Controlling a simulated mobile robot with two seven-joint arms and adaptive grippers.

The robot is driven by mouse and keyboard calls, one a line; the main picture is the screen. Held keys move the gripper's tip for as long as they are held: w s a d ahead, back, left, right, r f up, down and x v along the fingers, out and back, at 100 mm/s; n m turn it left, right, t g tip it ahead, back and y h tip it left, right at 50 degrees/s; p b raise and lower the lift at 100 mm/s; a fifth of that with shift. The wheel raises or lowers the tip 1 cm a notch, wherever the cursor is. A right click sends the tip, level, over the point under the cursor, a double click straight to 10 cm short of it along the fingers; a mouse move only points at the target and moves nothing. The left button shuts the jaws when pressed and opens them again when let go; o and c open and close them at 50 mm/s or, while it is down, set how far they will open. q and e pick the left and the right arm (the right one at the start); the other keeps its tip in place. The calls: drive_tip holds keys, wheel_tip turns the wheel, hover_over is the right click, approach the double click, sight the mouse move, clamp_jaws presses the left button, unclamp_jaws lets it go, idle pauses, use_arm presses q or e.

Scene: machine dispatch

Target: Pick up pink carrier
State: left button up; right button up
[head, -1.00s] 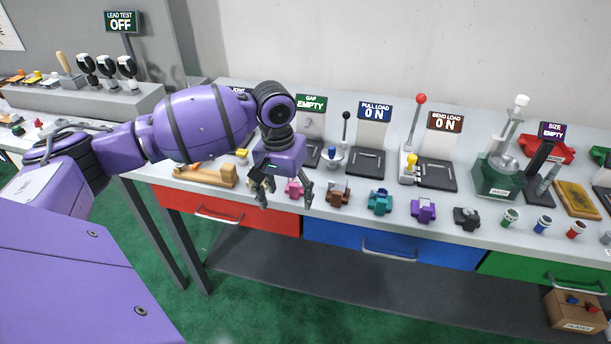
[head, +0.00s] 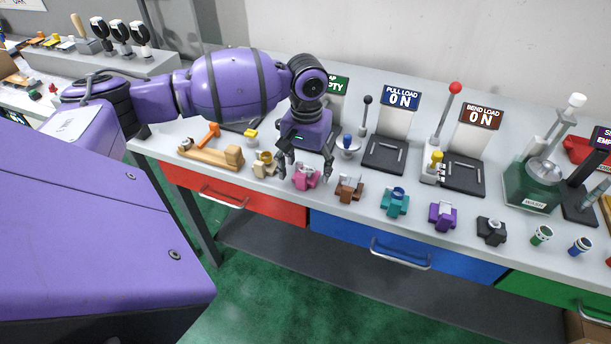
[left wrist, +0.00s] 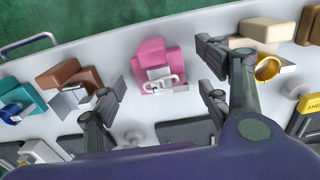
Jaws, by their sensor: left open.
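The pink carrier (head: 304,177) stands on the bench top near its front edge, between a tan carrier (head: 265,164) and a brown carrier (head: 349,188). My left gripper (head: 305,173) is open and hangs over the pink carrier, pointing down. In the left wrist view the pink carrier (left wrist: 156,66) with its grey metal clip lies between and beyond the two spread fingers, which do not touch it. The brown carrier (left wrist: 75,82) is beside the finger at left, the tan one (left wrist: 265,31) beside the finger at right. My right gripper is not in view.
Teal (head: 395,202), purple (head: 442,215) and black (head: 491,231) carriers continue the row to the right. Behind stand the pull load station (head: 386,155) and bend load station (head: 450,177) with upright levers. A wooden fixture with an orange hammer (head: 210,150) is at left.

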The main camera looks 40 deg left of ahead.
use_arm(q)
drive_tip(key=shift+f, duration=0.25)
drive_tip(key=c, duration=1.4)
drive_tip(key=shift+o, duration=0.2)
drive_tip(key=shift+r, duration=0.1)
